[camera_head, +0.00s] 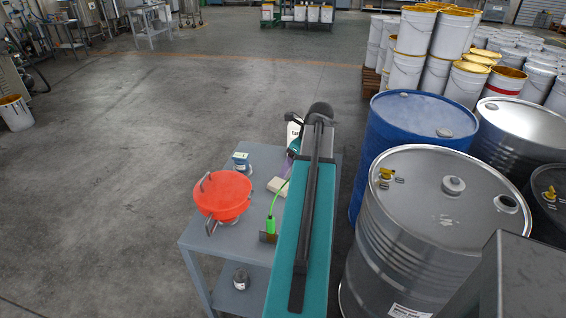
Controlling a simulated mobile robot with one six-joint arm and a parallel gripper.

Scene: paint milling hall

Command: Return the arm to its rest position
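My arm (317,200), a long teal link with a black bar along it, reaches forward from the bottom of the head view. It ends in a dark rounded joint (320,112) above the far right side of a small grey table (205,240). A white part with dark lettering and a purple patch show just left of that joint; I cannot tell whether they belong to my arm. I cannot make out my gripper, so whether it holds anything does not show.
On the table are a red round vessel (222,194), a small teal-labelled pot (240,162), a beige block (277,186) and a green tool (271,222). Blue (415,125) and steel (430,225) drums stand close at right. Open floor (110,170) lies at left.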

